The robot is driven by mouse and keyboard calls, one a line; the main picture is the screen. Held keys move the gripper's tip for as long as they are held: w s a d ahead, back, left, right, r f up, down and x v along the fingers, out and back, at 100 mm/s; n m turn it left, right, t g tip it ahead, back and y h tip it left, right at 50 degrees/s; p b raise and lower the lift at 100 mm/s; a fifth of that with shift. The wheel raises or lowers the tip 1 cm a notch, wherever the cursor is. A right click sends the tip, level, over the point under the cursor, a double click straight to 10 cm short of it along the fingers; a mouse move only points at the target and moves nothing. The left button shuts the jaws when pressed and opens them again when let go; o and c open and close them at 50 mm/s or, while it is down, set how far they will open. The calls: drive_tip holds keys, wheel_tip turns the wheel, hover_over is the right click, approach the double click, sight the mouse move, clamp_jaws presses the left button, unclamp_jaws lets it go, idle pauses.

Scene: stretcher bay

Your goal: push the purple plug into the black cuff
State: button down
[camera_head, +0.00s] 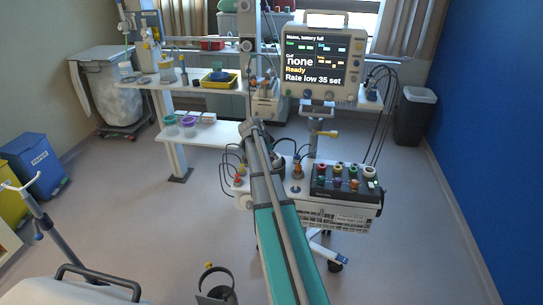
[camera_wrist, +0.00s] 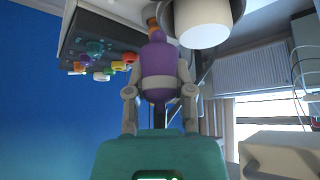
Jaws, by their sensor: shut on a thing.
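The purple plug (camera_wrist: 157,72) is between the two grey fingers of my gripper (camera_wrist: 160,98) in the wrist view. The fingers are shut on its sides, and an orange-brown band shows near its far end. I cannot tell whether that end touches anything. In the head view my arm (camera_head: 280,225) reaches toward the cart, and the gripper and held plug are hidden. A dark open ring-shaped thing (camera_head: 215,296) stands at the bottom of the head view; it may be the black cuff, but I cannot be sure.
A black box with coloured knobs (camera_head: 345,180) sits on the cart right of my arm and shows upper left in the wrist view (camera_wrist: 100,50). A white cylinder (camera_wrist: 208,25) is close beside the plug. A monitor (camera_head: 322,62) stands behind. Open floor lies left.

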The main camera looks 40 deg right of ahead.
sight(276, 169)
drive_tip(key=shift+f+b, duration=1.35)
drive_tip(key=shift+f, duration=0.3)
drive_tip(key=shift+f+b, duration=1.35)
drive_tip(key=shift+b, duration=0.05)
idle(1.0)
drive_tip(key=shift+c, duration=2)
unclamp_jaws()
wheel_tip(276, 169, up, 9)
drive_tip(key=p, duration=0.9)
drive_tip(key=shift+w+a+r, duration=0.1)
drive_tip(key=shift+r+p, duration=0.5)
drive_tip(key=shift+p, duration=0.1)
drive_tip(key=shift+f, duration=0.15)
drive_tip(key=shift+s, duration=0.7)
